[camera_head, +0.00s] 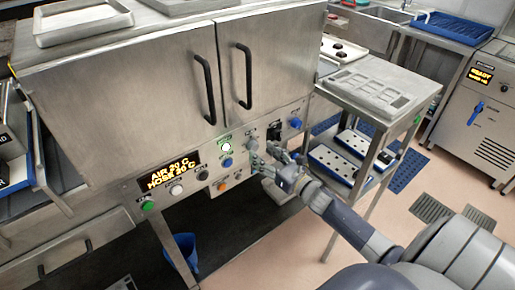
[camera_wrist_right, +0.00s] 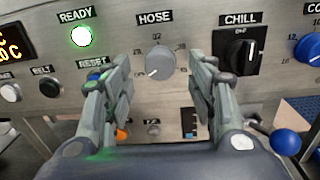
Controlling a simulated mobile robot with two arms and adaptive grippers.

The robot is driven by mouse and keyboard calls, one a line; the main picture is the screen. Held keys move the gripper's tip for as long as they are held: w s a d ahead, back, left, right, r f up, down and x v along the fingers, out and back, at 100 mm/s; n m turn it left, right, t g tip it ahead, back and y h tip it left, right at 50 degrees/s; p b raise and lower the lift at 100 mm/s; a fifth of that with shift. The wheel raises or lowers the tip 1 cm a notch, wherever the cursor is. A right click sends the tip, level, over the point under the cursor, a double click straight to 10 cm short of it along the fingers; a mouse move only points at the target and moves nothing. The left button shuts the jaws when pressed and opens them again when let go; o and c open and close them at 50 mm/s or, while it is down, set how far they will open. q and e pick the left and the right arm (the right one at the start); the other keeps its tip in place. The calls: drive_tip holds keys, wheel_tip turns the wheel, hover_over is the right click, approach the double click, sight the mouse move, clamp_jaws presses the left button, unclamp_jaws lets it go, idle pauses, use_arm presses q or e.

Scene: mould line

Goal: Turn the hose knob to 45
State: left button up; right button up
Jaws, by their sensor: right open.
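The hose knob (camera_wrist_right: 159,62) is a round grey dial under the HOSE label (camera_wrist_right: 155,17) on the metal control panel. Its pale pointer mark faces lower left; the small scale figures around it are hard to read. My right gripper (camera_wrist_right: 160,72) is open, with one finger on each side of the knob and visible gaps between. In the head view my right gripper (camera_head: 264,160) is at the panel front and partly covers the knob (camera_head: 254,144). The panel display (camera_head: 170,171) reads AIR 20 C and HOSE 20 C. My left gripper is not in view.
A lit green READY lamp (camera_wrist_right: 81,36) and a blue reset button sit left of the knob. The black CHILL switch (camera_wrist_right: 238,50) is close to the right finger. A blue knob (camera_wrist_right: 309,48) is farther right. A steel side table (camera_head: 375,95) stands right of the cabinet.

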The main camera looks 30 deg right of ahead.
sight(255, 148)
drive_tip(key=shift+w+a, duration=0.2)
drive_tip(key=shift+w, duration=1.4)
drive_tip(key=shift+c, duration=0.2)
drive_tip(key=c, duration=1)
